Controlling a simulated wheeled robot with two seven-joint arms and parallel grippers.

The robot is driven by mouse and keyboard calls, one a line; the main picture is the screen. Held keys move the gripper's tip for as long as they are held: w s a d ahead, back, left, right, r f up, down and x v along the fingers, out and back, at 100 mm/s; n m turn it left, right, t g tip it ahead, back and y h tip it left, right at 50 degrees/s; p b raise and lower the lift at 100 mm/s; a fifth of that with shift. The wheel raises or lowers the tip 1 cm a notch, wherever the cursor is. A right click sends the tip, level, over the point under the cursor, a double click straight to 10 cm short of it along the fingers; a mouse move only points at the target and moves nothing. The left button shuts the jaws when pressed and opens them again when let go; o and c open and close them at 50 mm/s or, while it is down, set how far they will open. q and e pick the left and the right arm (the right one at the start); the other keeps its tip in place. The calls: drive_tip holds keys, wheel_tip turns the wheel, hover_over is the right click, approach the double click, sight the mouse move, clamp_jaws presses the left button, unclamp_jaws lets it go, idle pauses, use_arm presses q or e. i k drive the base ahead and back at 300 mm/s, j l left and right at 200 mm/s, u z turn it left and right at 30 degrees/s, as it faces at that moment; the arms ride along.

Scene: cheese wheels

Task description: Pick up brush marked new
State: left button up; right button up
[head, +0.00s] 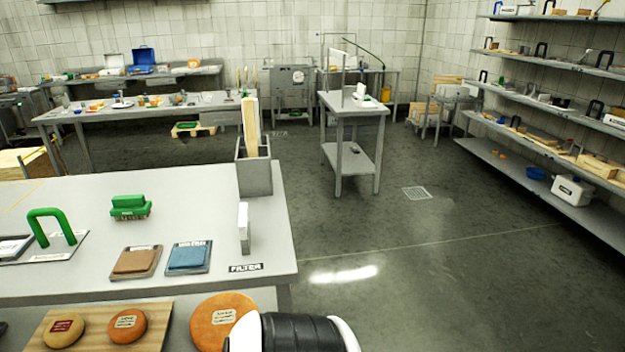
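A green brush (130,207) lies on the near table, left of the middle, with its handle up and its bristles down. Its side carries small lettering that is too small to read. No second brush is clear to me on this table. A black and white part of my own arm shows at the bottom edge, but neither gripper is in view.
On the near table (190,205) stand a green arched handle (52,227), a brown pad (136,262), a blue pad (188,257), a white upright block (244,228) and a grey holder (254,175). Orange cheese wheels (222,318) lie in front. Floor is free at right.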

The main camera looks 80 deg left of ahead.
sight(124, 206)
drive_tip(key=i+u, duration=0.1)
drive_tip(key=u, duration=2.45)
